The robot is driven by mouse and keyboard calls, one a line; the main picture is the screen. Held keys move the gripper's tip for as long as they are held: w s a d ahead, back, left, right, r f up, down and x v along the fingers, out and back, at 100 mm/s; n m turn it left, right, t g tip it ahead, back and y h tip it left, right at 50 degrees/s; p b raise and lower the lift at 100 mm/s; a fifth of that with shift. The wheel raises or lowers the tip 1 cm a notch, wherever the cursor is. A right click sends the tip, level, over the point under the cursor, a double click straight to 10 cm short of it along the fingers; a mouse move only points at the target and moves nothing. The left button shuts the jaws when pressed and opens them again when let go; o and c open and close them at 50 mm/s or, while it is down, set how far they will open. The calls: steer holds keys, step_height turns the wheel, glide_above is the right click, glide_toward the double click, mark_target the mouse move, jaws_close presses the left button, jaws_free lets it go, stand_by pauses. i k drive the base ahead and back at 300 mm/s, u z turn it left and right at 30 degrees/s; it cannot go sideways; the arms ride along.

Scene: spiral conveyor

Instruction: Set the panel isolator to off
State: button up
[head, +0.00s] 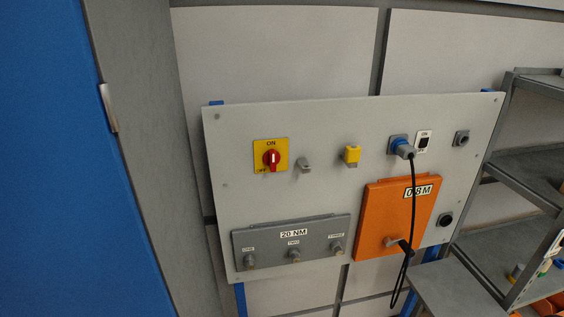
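The panel isolator (272,158) is a red rotary knob on a yellow square plate, at the upper left of a pale grey panel (330,130). The plate reads ON above the knob and OFF at its lower left. The knob's white mark stands about upright, toward ON. Nothing covers the isolator. My gripper is not in view.
Below are a grey 20 NM box (270,243) and an orange door (385,205). Metal shelves (525,170) stand right, a blue cabinet (60,160) left.

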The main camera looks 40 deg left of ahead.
mark_target(271, 157)
steer(key=z, duration=0.1)
steer(key=k, duration=1.95)
steer(key=u, duration=0.7)
steer(key=i, duration=1)
steer(key=u, duration=0.05)
